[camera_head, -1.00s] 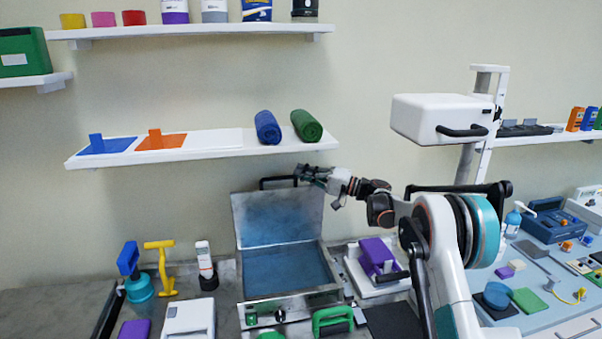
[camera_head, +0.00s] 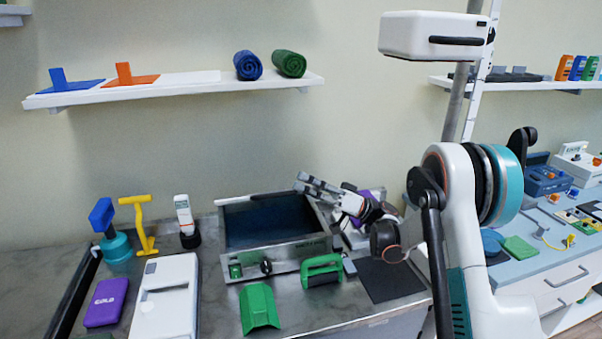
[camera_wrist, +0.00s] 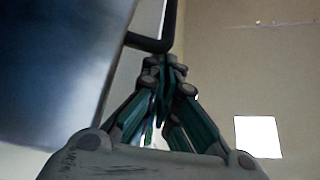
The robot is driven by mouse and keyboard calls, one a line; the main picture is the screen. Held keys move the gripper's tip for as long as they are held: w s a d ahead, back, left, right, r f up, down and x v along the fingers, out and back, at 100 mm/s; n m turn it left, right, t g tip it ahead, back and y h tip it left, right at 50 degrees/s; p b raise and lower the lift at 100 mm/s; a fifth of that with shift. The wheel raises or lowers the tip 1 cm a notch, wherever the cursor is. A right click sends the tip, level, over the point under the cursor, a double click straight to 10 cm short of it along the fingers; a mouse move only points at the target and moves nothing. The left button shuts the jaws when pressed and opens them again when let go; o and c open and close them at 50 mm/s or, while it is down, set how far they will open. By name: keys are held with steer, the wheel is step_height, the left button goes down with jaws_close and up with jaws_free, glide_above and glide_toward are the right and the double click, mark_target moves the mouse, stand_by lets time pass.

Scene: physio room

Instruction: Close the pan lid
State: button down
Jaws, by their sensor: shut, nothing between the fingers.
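The pan is a grey metal box (camera_head: 300,252) on the counter, with a dark blue interior. In the head view its lid (camera_head: 262,198) shows only as a thin grey strip along the back, nearly edge-on, so its exact angle is hard to tell. In the wrist view the lid (camera_wrist: 55,60) is a large blue-grey panel at left, with a black bar handle (camera_wrist: 150,43) at its edge. My gripper (camera_head: 303,184) is shut and empty at the back right of the pan. Its fingertips (camera_wrist: 170,65) are close below the handle; contact cannot be told.
A green handled block (camera_head: 322,270) and a green wedge (camera_head: 260,308) lie before the pan. A white case (camera_head: 165,295) and a purple box (camera_head: 106,302) are at left. A purple-topped device stands behind my gripper. A shelf (camera_head: 180,88) hangs above.

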steer(key=shift+s+d+f+b, duration=0.15)
steer(key=shift+s+f+b, duration=0.4)
steer(key=shift+f, duration=0.45)
steer(key=shift+s+d+f+b, duration=0.1)
steer(key=shift+s+f+b, duration=0.25)
steer(key=shift+s+f, duration=0.45)
steer(key=shift+w+f, duration=0.2)
